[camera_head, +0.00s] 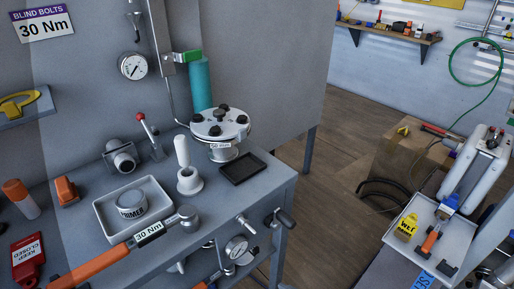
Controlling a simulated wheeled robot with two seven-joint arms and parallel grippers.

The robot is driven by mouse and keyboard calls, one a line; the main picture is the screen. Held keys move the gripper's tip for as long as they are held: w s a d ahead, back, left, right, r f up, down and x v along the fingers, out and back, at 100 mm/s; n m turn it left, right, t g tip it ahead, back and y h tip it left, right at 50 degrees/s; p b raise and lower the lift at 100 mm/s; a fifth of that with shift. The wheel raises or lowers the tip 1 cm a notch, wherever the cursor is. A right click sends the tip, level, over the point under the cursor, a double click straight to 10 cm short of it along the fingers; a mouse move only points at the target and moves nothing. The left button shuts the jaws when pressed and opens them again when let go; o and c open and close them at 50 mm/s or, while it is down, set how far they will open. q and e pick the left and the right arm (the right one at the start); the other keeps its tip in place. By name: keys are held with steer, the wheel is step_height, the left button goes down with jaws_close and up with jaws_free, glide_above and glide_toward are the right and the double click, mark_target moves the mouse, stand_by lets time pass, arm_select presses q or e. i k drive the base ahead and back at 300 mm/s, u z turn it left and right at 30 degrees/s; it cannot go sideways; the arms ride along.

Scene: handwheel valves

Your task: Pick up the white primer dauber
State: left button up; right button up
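A white dauber (183,153) with a rounded, upright handle stands on the grey bench. Its lower end sits in or on a short, pale round base (190,181); I cannot tell where one ends and the other begins. To its left, a tin labelled PRIMER (131,207) sits in a shallow white tray (104,223).
A flanged vessel (220,130) and an empty black tray (242,168) stand right of the dauber. An orange-handled torque wrench (100,263) lies across the front. A red-handled lever (148,132) rises behind. A cluttered white shelf (440,215) is at right.

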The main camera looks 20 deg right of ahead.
mark_target(181, 142)
steer(key=z, duration=1.9)
steer(key=k, duration=1.3)
steer(key=u, duration=0.35)
steer(key=i, duration=0.55)
steer(key=z, duration=0.15)
